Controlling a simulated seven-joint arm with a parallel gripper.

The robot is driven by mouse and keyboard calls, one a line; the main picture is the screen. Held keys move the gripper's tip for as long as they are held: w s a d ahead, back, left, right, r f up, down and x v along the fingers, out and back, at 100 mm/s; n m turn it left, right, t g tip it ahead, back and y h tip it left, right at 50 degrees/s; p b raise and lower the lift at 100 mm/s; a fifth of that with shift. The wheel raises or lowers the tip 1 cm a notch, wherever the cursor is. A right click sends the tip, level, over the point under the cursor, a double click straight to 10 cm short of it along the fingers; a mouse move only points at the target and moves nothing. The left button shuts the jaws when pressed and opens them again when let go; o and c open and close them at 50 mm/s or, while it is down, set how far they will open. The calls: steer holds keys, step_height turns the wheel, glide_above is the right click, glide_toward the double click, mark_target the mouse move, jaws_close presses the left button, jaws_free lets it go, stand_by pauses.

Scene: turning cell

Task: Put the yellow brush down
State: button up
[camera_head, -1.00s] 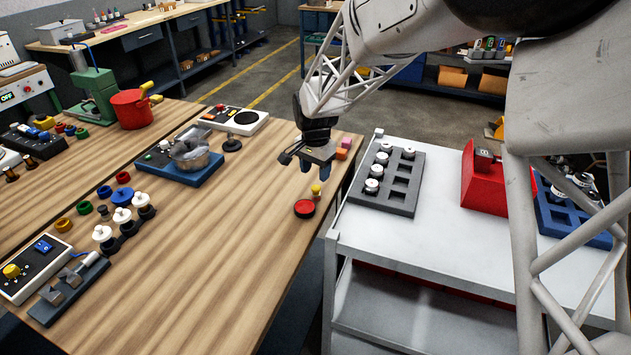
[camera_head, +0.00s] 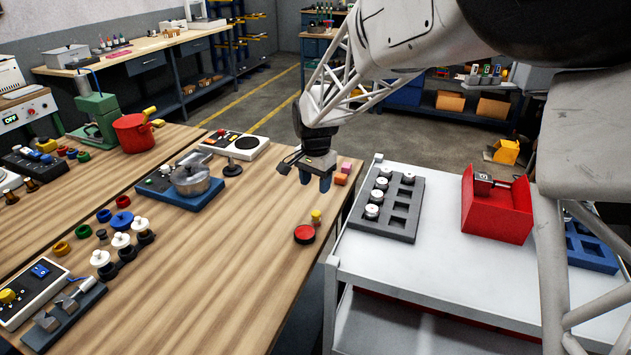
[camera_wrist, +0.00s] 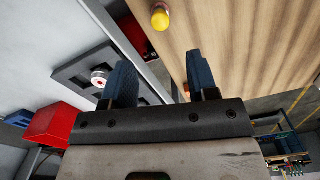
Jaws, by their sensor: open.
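The yellow brush (camera_head: 316,216) stands on the wooden bench near its right edge, just behind a red round piece (camera_head: 304,234). Only its small rounded yellow top shows clearly. My gripper (camera_head: 315,182) is open and empty above the bench, apart from the brush. In the wrist view the brush's yellow top (camera_wrist: 160,18) shows at the upper edge, beyond the gap between my two blue fingers (camera_wrist: 159,62). Nothing is between the fingers.
Pink and orange blocks (camera_head: 343,173) lie right of my gripper. A metal pot (camera_head: 192,178) sits on a blue base to the left. A white cart with a grey tray (camera_head: 398,222) and a red bin (camera_head: 495,215) stands at right. The bench's front middle is clear.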

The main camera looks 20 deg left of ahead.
steer(key=shift+d, duration=0.1)
stand_by(0.3)
steer(key=s+d+r, duration=0.3)
steer(key=d+r, duration=0.1)
steer(key=d, duration=0.5)
steer(key=s+d+r+n+t, duration=0.1)
steer(key=s+d+r, duration=0.3)
steer(key=d, duration=0.6)
steer(key=s+d+r, duration=0.3)
steer(key=d+r, duration=0.1)
steer(key=d, duration=0.5)
steer(key=s+d+f+n+t, duration=0.1)
steer(key=s+d, duration=1.6)
steer(key=s, duration=0.5)
steer(key=shift+d+f+n+t, duration=0.3)
steer(key=shift+d+n, duration=0.05)
steer(key=shift+n, duration=0.05)
steer(key=shift+c, duration=1.2)
